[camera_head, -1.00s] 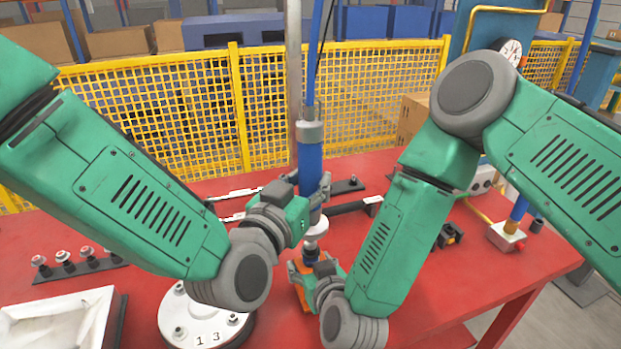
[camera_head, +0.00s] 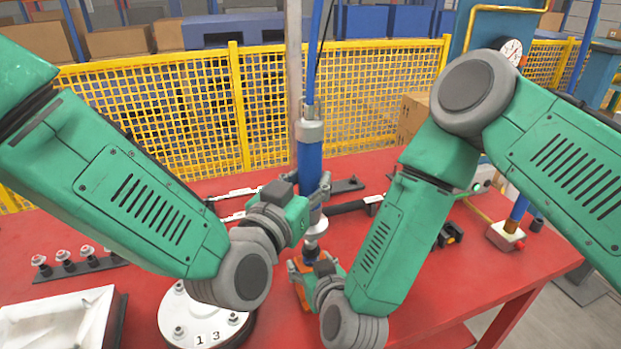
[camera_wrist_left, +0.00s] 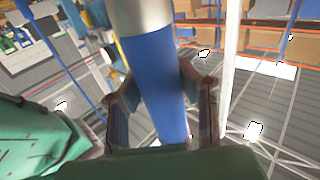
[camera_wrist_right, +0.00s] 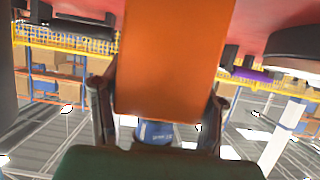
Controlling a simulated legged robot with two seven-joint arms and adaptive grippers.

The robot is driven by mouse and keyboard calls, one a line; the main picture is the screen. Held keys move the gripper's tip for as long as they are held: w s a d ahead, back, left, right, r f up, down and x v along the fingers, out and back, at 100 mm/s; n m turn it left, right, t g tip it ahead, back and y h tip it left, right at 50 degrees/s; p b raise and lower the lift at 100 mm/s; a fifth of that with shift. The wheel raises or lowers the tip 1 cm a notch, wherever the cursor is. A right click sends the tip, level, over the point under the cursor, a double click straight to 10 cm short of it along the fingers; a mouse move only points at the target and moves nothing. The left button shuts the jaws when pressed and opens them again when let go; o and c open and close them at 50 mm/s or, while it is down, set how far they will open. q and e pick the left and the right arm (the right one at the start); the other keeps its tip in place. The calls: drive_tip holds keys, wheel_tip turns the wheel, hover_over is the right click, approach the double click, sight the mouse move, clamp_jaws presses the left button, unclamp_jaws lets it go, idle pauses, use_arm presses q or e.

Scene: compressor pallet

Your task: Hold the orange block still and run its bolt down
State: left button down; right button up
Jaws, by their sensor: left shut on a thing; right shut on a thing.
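A blue cylindrical driver tool (camera_head: 309,165) with a grey collar hangs upright over the table. My left gripper (camera_head: 318,203) is shut around its blue body, which also shows between the fingers in the left wrist view (camera_wrist_left: 155,85). The tool's lower end comes down over the orange block (camera_head: 302,293). My right gripper (camera_head: 307,274) is shut on the block, low at the table, and hides much of it. In the right wrist view the block (camera_wrist_right: 168,60) fills the space between the fingers. The bolt is hidden, so I cannot tell its depth.
A round white plate (camera_head: 178,310) with bolts and number tags is left of the block. A white tray (camera_head: 60,318) and a rack of several bolts (camera_head: 80,268) lie farther left. Dark bars lie behind the tool. A yellow fence (camera_head: 190,120) stands behind the red table (camera_head: 480,290).

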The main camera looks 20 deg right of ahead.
sight(303, 132)
use_arm(q)
drive_tip(key=shift+f, duration=0.15)
use_arm(e)
drive_tip(key=shift+w+r, duration=0.1)
drive_tip(key=shift+r, duration=0.1)
use_arm(q)
drive_tip(key=shift+r, duration=4.75)
use_arm(e)
drive_tip(key=shift+f, duration=0.1)
drive_tip(key=o, duration=1.5)
